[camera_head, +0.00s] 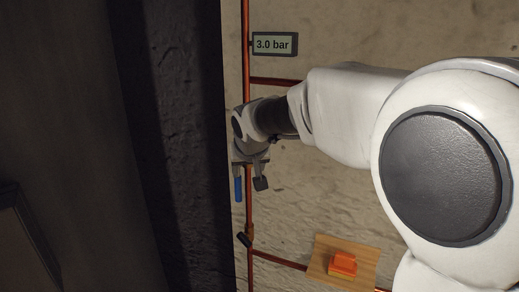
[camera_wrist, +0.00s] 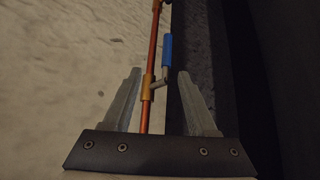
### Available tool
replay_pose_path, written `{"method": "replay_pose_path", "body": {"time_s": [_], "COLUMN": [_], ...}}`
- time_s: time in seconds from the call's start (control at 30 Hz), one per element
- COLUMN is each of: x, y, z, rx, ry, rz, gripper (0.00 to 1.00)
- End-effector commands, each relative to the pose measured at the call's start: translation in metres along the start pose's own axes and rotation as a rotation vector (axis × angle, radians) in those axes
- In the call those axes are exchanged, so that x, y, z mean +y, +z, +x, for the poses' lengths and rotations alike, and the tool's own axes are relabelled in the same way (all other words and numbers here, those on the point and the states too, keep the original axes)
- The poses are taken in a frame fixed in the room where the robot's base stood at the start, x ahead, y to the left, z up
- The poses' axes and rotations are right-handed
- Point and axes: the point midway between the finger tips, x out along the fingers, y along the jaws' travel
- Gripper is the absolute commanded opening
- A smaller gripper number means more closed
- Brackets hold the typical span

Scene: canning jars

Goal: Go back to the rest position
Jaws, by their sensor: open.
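My gripper (camera_head: 250,174) is beside the copper pipe (camera_head: 247,85) on the wall, near a blue valve handle (camera_head: 239,189). In the wrist view my gripper (camera_wrist: 160,76) is open, with its two grey fingers apart. The pipe (camera_wrist: 153,40) and a brass valve body (camera_wrist: 147,88) show between the fingers, and no contact is visible. The blue handle (camera_wrist: 167,50) lies roughly along the pipe, just beyond the fingertips. How far the fingers are from the pipe in depth is hard to tell.
A display (camera_head: 273,44) reading "3.0 bar" is on the upper pipe. A black-handled fitting (camera_head: 244,240) is lower down. An orange block (camera_head: 343,263) is on a wooden board (camera_head: 318,257) at the bottom. A dark wall (camera_head: 165,120) stands left. No jars show.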

Motion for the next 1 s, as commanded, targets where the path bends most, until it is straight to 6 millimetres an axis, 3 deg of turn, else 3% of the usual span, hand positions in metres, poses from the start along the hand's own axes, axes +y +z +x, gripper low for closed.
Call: {"method": "replay_pose_path", "body": {"time_s": [0.27,0.5,0.8,1.0], "x": [0.076,0.119,0.137,0.137], "y": [0.056,0.132,0.235,0.273], "z": [-0.085,-0.148,-0.198,-0.208], "rx": [-0.051,-0.104,-0.163,-0.186], "ry": [0.054,0.089,0.116,0.12], "rz": [0.072,0.128,0.184,0.203], "gripper": [0.58,0.58,0.58,0.58]}}
